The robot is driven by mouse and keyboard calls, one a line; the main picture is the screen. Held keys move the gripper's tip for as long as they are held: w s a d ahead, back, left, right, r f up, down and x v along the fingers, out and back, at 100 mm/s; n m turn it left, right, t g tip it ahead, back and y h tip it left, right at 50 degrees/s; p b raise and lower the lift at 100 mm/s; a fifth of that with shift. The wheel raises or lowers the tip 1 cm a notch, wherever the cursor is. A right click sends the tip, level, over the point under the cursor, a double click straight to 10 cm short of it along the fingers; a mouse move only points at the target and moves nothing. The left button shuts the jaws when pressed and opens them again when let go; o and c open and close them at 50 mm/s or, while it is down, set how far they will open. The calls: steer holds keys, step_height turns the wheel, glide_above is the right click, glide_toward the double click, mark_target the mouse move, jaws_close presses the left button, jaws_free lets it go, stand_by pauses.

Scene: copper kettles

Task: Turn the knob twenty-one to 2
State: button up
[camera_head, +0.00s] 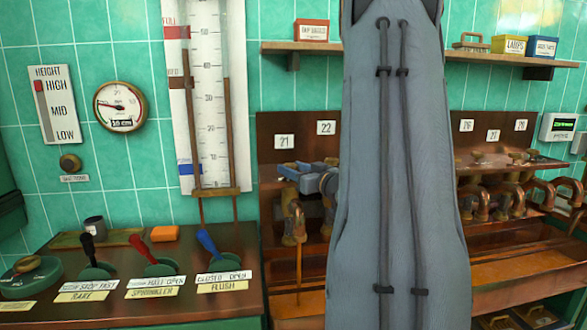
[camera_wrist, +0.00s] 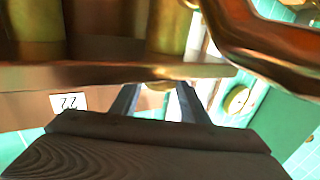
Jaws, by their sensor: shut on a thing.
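The label 21 (camera_head: 284,141) is on the upright copper-brown panel in the head view, with the label 22 (camera_head: 326,127) to its right. My gripper (camera_head: 291,172) is just below these labels, reaching in from the right. It is shut on knob twenty-one, which is mostly hidden by the jaws in the head view. In the wrist view, my gripper's two dark fingers (camera_wrist: 158,92) stand either side of a small brassy part of the knob (camera_wrist: 157,86). The label 22 shows upside down there. The knob's setting cannot be read.
A curved copper spout (camera_head: 295,222) hangs below the gripper, with a thin brown line under it. More copper pipes (camera_head: 483,205) stand on the right. A lever console (camera_head: 130,285) is at lower left. A copper pipe (camera_wrist: 265,45) crosses close to the wrist camera.

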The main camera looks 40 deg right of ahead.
steer(key=shift+r, duration=0.1)
steer(key=o, duration=1.1)
steer(key=shift+c, duration=0.2)
steer(key=shift+s, duration=0.1)
steer(key=s+b, duration=0.1)
steer(key=s, duration=0.6)
steer(key=shift+s+a, duration=0.3)
steer(key=shift+a, duration=0.05)
